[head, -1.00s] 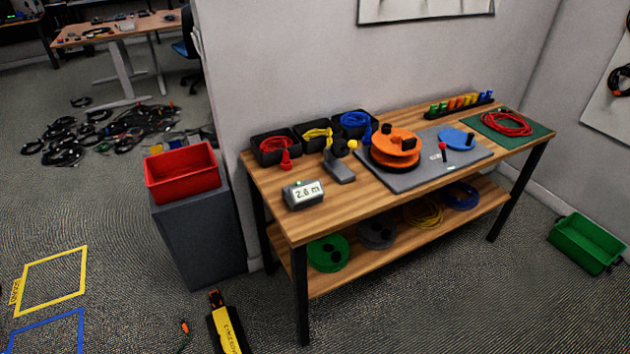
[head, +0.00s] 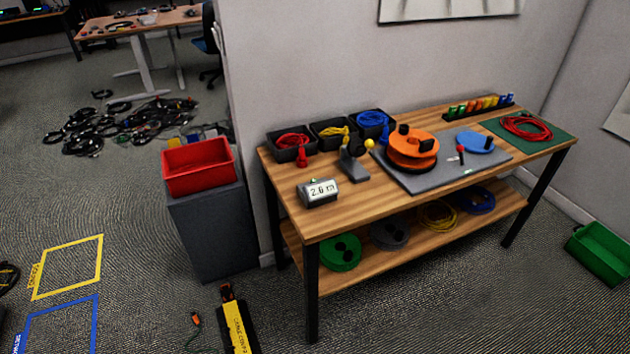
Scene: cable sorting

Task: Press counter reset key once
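The counter (head: 318,193) is a small grey box with a display reading about "2.0 m". It stands near the front left corner of the wooden workbench (head: 330,222). A small green key (head: 313,180) shows on its top edge; I take it for the reset key. Nothing touches the counter or the key. Neither of my grippers shows in the head view.
Behind the counter stand black bins (head: 275,155) with red, yellow and blue cables. A grey post with a yellow knob (head: 369,144) and an orange reel (head: 412,146) are to its right. A red crate (head: 198,166) stands left of the bench.

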